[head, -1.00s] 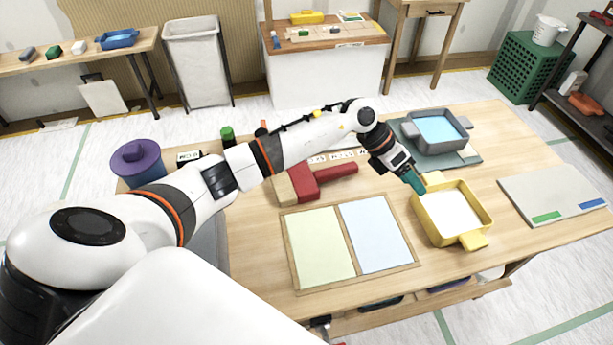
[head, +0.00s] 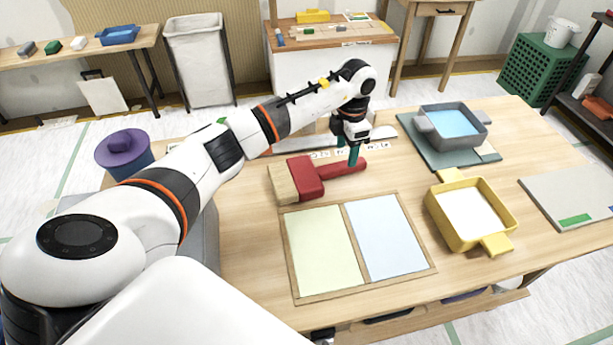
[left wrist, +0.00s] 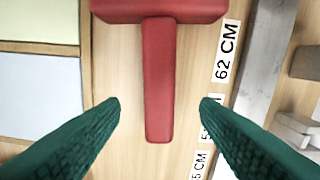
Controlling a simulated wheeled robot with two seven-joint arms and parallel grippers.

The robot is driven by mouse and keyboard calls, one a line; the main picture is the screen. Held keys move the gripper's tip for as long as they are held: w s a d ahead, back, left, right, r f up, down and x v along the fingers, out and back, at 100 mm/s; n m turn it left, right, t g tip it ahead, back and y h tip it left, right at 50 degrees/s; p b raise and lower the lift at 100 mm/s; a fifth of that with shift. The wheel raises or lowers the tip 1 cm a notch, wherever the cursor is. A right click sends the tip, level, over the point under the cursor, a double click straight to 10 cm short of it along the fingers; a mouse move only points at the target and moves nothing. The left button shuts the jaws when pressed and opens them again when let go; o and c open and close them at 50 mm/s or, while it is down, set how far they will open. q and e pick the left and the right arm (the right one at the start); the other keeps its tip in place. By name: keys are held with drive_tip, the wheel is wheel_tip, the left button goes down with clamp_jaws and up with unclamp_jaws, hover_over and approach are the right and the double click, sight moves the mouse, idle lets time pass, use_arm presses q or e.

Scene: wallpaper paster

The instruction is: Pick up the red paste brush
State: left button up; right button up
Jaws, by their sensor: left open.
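The red paste brush (head: 306,178) lies flat on the wooden table, its pale bristles to the left and its red handle to the right. In the left wrist view its handle (left wrist: 158,80) runs down between my two green fingertips. My left gripper (head: 354,157) points down over the handle. In the left wrist view the left gripper (left wrist: 158,103) is open, with a finger on each side of the handle and gaps on both sides. How far the fingertips are above the table is hard to tell. My right gripper is not in view.
A framed board (head: 322,290) with green and blue sheets lies in front of the brush. A yellow tray (head: 488,216) of white paste and a grey tray (head: 433,139) of blue liquid stand to the right. A labelled strip (left wrist: 222,70) lies just behind the brush.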

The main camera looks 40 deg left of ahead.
sight(344, 164)
use_arm(q)
drive_tip(key=f+b, duration=0.1)
drive_tip(key=f, duration=0.1)
drive_tip(key=f+b, duration=0.1)
drive_tip(key=f, duration=0.1)
drive_tip(key=shift+s+a+b, duration=0.1)
drive_tip(key=shift+s+b, duration=0.15)
drive_tip(key=shift+b, duration=0.1)
drive_tip(key=shift+f, duration=0.5)
drive_tip(key=shift+r, duration=0.1)
drive_tip(key=c, duration=1.1)
drive_tip(key=shift+o, duration=0.2)
wheel_tip(344, 164, up, 10)
